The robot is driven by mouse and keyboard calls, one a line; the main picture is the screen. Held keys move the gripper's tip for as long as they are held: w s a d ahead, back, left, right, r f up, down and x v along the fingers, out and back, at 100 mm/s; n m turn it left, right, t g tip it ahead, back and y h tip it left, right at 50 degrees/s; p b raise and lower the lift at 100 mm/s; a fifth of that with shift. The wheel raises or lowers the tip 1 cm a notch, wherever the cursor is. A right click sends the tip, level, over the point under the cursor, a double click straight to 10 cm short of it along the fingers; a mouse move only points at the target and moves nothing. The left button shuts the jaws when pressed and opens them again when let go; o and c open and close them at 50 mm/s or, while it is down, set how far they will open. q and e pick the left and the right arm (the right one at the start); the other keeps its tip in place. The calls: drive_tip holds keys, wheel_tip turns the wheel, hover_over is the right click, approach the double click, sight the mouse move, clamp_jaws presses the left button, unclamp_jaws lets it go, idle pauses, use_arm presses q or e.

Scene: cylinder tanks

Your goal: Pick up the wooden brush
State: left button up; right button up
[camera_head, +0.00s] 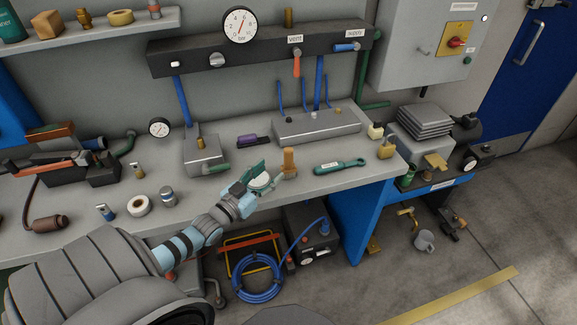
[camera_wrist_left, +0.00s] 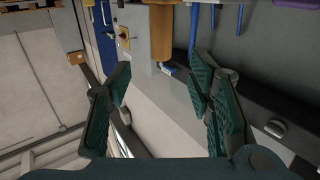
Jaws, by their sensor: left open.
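A tan wooden piece, which looks like the wooden brush (camera_head: 289,161), stands upright near the front middle of the bench in the head view. In the left wrist view it shows at the top middle as an orange-brown block (camera_wrist_left: 162,32), cut by the frame's top edge. My left gripper (camera_head: 270,175) is open, just left of the brush, with its fingers pointing toward it. In the left wrist view the gripper's green fingers (camera_wrist_left: 160,78) are spread apart with nothing between them, and the brush lies beyond their tips. My right gripper is not in view.
A green-handled tool (camera_head: 340,166) lies right of the brush. A purple brush-like item (camera_head: 253,140) lies behind my left gripper. A grey manifold block (camera_head: 316,127) with blue tubes stands at the back. A tape roll (camera_head: 139,205) and a small can (camera_head: 168,196) are to the left.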

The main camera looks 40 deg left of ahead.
use_arm(q)
drive_tip(key=w+b, duration=0.1)
drive_tip(key=w, duration=0.1)
drive_tip(key=w+b, duration=0.1)
drive_tip(key=w, duration=0.1)
drive_tip(key=w+b, duration=0.1)
drive_tip(key=w, duration=0.1)
drive_tip(key=shift+w+f, duration=0.15)
drive_tip(key=shift+f, duration=0.25)
drive_tip(key=w, duration=0.3)
drive_tip(key=shift+w+a+r, duration=0.15)
drive_tip(key=shift+w+a, duration=0.1)
drive_tip(key=shift+w, duration=0.3)
clamp_jaws()
wheel_tip(320, 180, up, 12)
drive_tip(key=p, duration=1.2)
wheel_tip(320, 180, up, 8)
hover_over(285, 158)
drive_tip(key=w, duration=0.1)
drive_tip(key=shift+w, duration=0.2)
